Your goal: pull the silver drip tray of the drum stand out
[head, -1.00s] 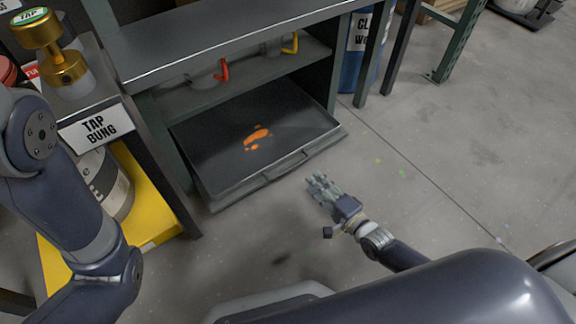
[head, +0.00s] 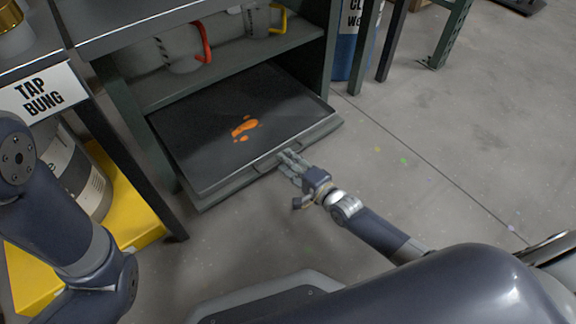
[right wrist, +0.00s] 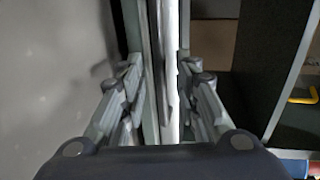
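The drip tray (head: 215,172) is a wide, dark grey metal tray with a lighter rim and orange spills (head: 244,127) on it. It lies at the bottom of the dark green stand, with its front edge at the stand's opening. A bar handle (head: 262,168) is on its front edge. My right gripper (head: 292,164) is at the right part of this handle. In the right wrist view the fingers (right wrist: 160,85) are apart, one on each side of the upright-looking silver bar (right wrist: 172,60); I see no clear grip. My left arm shows at the left, its gripper out of view.
Containers with a red handle (head: 205,42) and a yellow handle (head: 279,20) stand on the shelf above. A yellow base (head: 135,228) and the tap bung sign (head: 40,92) are at the left. The floor (head: 430,155) in front and right is clear.

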